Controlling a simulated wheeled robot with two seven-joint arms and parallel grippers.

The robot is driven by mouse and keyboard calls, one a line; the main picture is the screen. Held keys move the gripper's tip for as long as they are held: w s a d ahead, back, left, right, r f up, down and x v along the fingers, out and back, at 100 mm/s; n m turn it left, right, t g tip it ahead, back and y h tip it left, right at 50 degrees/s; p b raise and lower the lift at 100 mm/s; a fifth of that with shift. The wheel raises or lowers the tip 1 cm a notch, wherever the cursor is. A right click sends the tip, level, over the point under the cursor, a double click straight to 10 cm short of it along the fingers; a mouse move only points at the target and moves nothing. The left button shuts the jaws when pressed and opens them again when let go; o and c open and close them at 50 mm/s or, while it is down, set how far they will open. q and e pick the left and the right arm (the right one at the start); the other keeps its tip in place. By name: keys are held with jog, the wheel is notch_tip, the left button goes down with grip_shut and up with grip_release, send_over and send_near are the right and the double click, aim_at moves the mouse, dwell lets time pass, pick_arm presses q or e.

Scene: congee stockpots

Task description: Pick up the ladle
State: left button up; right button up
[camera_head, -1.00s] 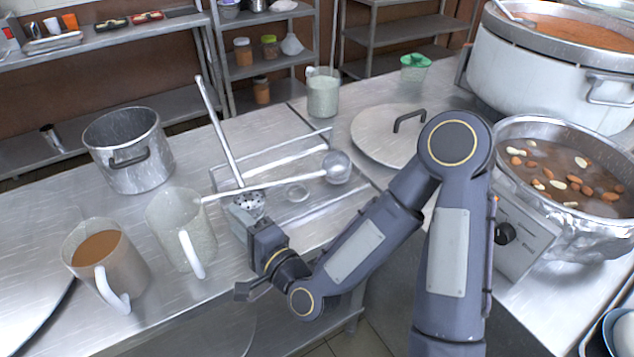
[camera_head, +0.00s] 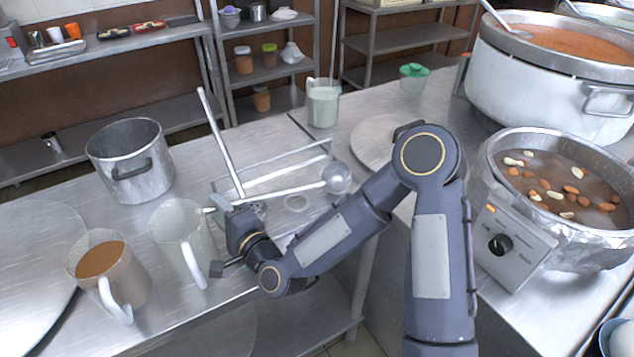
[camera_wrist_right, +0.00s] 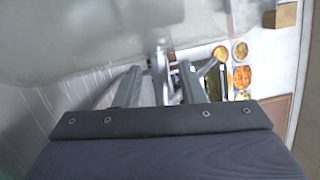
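The ladle lies slanted over a metal tray; its round bowl (camera_head: 337,178) is at the right, and its long pale handle (camera_head: 285,193) runs left to my right gripper (camera_head: 218,201). My right gripper is low at the handle's left end, beside the clear pitcher. In the right wrist view its two fingers (camera_wrist_right: 157,88) stand apart, with a thin metal bar between or behind them; I cannot tell whether they touch it. A second utensil with a long upright-leaning handle (camera_head: 222,145) has its head partly hidden behind the gripper. My left gripper is not in view.
The clear pitcher (camera_head: 183,240) and a pitcher of brown liquid (camera_head: 108,272) stand close left of my gripper. A steel pot (camera_head: 130,165) is behind them. My right arm crosses the table edge near the lid (camera_head: 370,140). Large congee pots (camera_head: 560,185) stand at the right.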

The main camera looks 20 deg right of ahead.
grip_shut()
dwell(1.2)
